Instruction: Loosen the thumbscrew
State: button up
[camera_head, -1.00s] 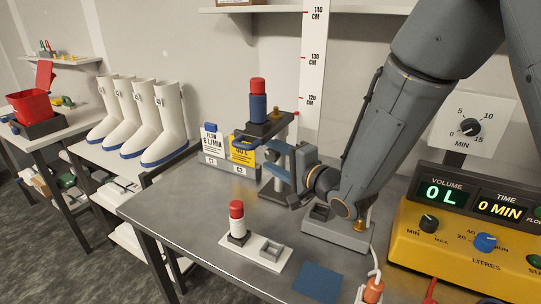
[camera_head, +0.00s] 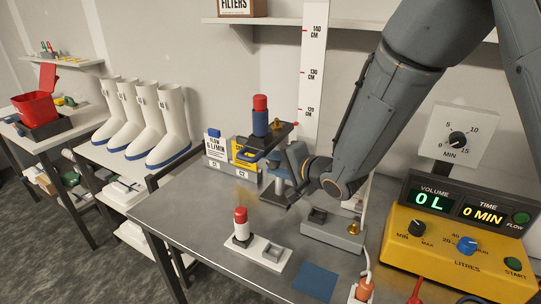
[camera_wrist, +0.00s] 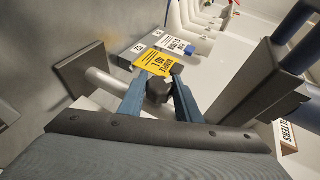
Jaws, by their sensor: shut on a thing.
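The thumbscrew, a dark knob (camera_wrist: 158,90), sits between my two blue fingertips in the wrist view. My gripper (camera_wrist: 157,92) is shut on it. In the head view my gripper (camera_head: 283,163) is at the stand's post, below its platform, and the knob is hidden there. The stand's grey post (camera_wrist: 103,82) and base plate (camera_wrist: 80,70) show at the left of the wrist view. The stand's platform carries a blue cylinder with a red top (camera_head: 260,116) and a small brass knob.
Yellow and white flow cards (camera_head: 216,146) stand just behind the stand. A red-topped white cylinder (camera_head: 241,223) stands on a white tray on the bench front. A yellow console (camera_head: 440,250) is at right, reading 0 L and 0 MIN. The bench's left front is clear.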

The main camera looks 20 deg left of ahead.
jog(key=shift+h+p, duration=0.5)
jog(key=shift+p, duration=0.25)
jog(key=o, duration=1.1)
jog(key=shift+c, duration=0.2)
jog(key=b+v, duration=0.2)
jog(key=v, duration=0.6)
jog(key=shift+a, duration=0.1)
